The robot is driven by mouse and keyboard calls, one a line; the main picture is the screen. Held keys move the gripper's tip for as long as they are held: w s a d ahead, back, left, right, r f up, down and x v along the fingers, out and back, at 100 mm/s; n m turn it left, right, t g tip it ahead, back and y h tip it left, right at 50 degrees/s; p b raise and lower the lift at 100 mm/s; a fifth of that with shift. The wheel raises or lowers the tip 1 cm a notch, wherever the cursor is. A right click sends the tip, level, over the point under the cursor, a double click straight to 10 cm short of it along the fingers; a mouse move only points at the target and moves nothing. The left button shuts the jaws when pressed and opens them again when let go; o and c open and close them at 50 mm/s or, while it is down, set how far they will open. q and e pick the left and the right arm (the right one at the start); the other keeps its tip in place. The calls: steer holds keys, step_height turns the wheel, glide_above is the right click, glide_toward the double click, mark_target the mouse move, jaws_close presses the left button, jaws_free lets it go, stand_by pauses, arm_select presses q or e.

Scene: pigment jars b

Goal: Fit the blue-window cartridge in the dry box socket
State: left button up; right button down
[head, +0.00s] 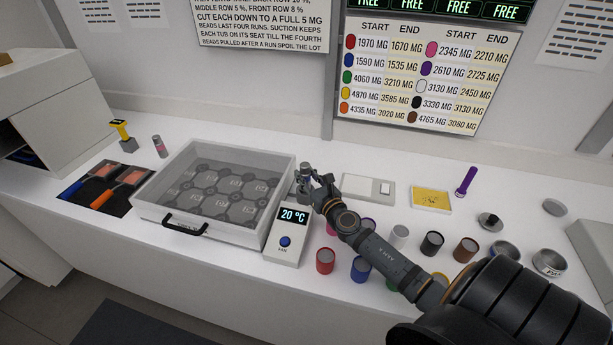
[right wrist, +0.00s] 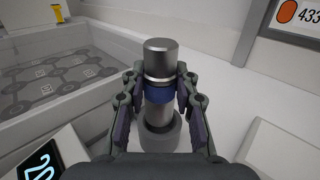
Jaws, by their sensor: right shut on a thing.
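The blue-window cartridge (right wrist: 160,62) is a metal cylinder with a blue band, upright in the right wrist view. My right gripper (right wrist: 160,100) is shut on it around the band; in the head view the gripper (head: 313,184) is at the dry box's right side. The cartridge's top (head: 306,168) shows there above the fingers. A grey round socket (right wrist: 174,142) is directly below the cartridge and in line with it; I cannot tell how far the lower end is inside. The dry box (head: 283,187) is white, with a clear lid over grey packs. My left gripper is not in view.
A display unit (head: 286,243) reading 20 °C stands at the box's front right. Several coloured jars, such as a red one (head: 325,261), stand under and beside my right arm. Another cartridge (head: 159,146) with a reddish band stands left of the box. A scale (head: 368,188) is behind.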

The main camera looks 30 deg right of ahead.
steer(key=shift+f+b, duration=0.35)
steer(key=shift+b, duration=0.05)
stand_by(0.4)
steer(key=shift+r+p, duration=0.35)
